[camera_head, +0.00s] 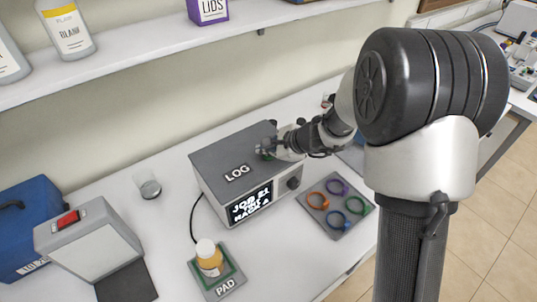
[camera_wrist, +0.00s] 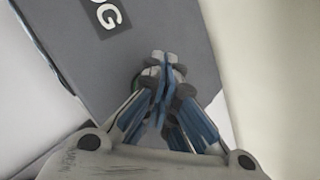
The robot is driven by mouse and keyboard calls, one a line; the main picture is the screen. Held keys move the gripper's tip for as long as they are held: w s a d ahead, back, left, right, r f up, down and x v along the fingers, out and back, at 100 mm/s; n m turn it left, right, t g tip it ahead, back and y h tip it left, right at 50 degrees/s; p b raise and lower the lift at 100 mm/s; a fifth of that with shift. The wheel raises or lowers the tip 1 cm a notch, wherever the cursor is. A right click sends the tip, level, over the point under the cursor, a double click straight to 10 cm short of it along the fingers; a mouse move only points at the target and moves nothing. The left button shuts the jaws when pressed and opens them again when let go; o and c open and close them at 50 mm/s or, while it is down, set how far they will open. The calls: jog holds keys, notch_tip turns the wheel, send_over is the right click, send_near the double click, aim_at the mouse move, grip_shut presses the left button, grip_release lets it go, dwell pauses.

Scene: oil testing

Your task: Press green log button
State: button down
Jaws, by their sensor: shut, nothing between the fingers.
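The grey LOG box (camera_head: 220,165) stands on the bench with its LOG label on top and a lit screen on its front. My gripper (camera_head: 268,150) is over the right rear part of its top. In the wrist view my gripper (camera_wrist: 162,75) is shut and empty, its fingertips over the box top (camera_wrist: 85,60). A thin green edge of the log button (camera_wrist: 136,83) shows beside the fingers; the rest is hidden behind them. I cannot tell whether the fingertips touch the button.
A pad (camera_head: 226,286) with a yellow bottle (camera_head: 209,262) is in front of the box. A tray of coloured rings (camera_head: 337,226) lies to its right. A small glass (camera_head: 150,188) stands to its left. The shelf (camera_head: 130,62) runs along the wall above.

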aim_at(267, 157)
jog(key=shift+r+p, duration=0.6)
jog(key=shift+r, duration=0.25)
jog(key=shift+r, duration=0.1)
jog(key=shift+r+p, duration=1.85)
jog(key=shift+r, duration=0.55)
